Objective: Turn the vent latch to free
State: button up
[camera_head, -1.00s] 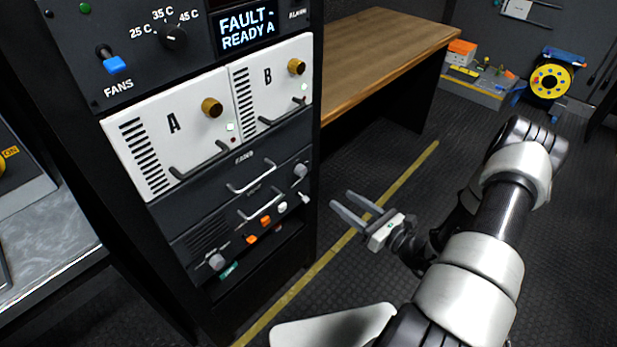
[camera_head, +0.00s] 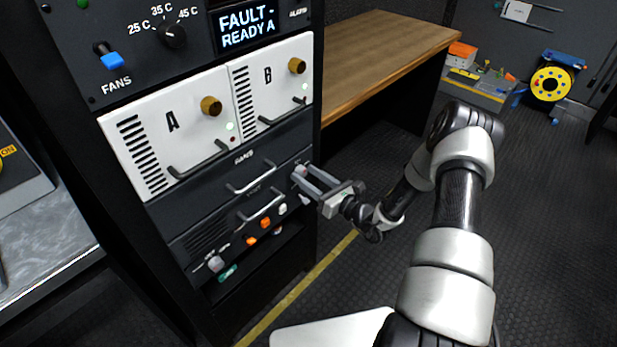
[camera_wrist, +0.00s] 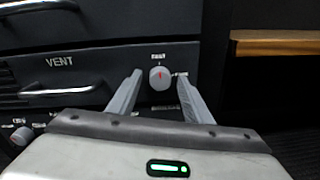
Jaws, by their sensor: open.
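The vent latch is a small round grey knob (camera_wrist: 160,78) with a red mark pointing roughly up, at the right end of the drawer front labelled VENT (camera_wrist: 60,62). Small labels sit above it and to its right, too small to read surely. In the head view the knob (camera_head: 299,171) is partly hidden by my fingers. My gripper (camera_head: 306,176) is open at the panel. In the wrist view my gripper (camera_wrist: 159,82) has one finger on each side of the knob, with a small gap showing; contact is not clear.
A second grey knob (camera_head: 216,263) is at the lower left of the vent panel. Drawer handles (camera_head: 260,207) stick out to the left of my gripper. A wooden bench (camera_head: 370,50) stands right of the rack. The floor to the right is open.

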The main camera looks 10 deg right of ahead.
jog(key=shift+c, duration=0.3)
jog(key=c, duration=1)
jog(key=shift+m, duration=0.3)
jog(key=m+p, duration=0.1)
jog(key=m, duration=0.2)
jog(key=shift+r+m, duration=0.1)
jog(key=shift+m, duration=0.2)
jog(key=m+p, duration=0.1)
jog(key=m, duration=0.7)
jog(key=shift+d+m+g+p, duration=0.1)
jog(key=shift+m+g+p, duration=0.2)
jog(key=shift+m+p, duration=0.1)
jog(key=shift+m+y, duration=0.3)
jog(key=shift+m, duration=1.9)
